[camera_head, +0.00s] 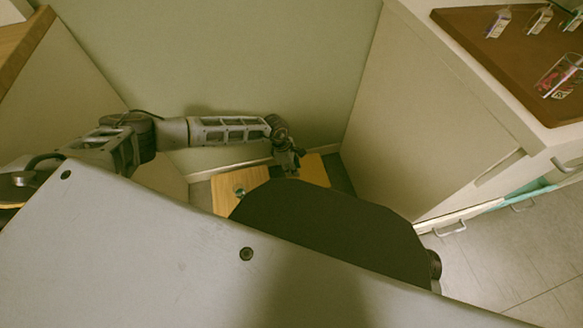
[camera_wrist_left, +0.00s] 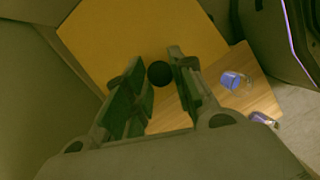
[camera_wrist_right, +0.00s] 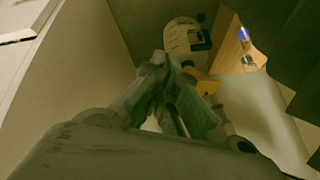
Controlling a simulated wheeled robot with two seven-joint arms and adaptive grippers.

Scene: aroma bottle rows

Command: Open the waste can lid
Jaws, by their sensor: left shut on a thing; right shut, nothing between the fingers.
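A yellow-orange panel with a round black knob (camera_wrist_left: 159,74), which looks like the waste can lid (camera_wrist_left: 140,35), fills the upper middle of the left wrist view. The panel also shows at the wall corner in the head view (camera_head: 315,170). My left gripper (camera_head: 291,160) is over it, its fingers closed around the knob (camera_wrist_left: 165,85). A lighter wooden surface (camera_wrist_left: 255,95) lies beside the panel; how the two join is unclear. My right gripper (camera_wrist_right: 172,62) is shut and empty, visible only in its own wrist view. My body hides the front of the can.
A small blue cup (camera_wrist_left: 230,80) and a glass-like piece (camera_wrist_left: 263,118) are at the lighter wood. A cabinet (camera_head: 440,110) stands right, with small bottles (camera_head: 498,22) and a glass holder (camera_head: 560,76) on its brown top. Walls close in behind; floor (camera_head: 510,250) is clear at lower right.

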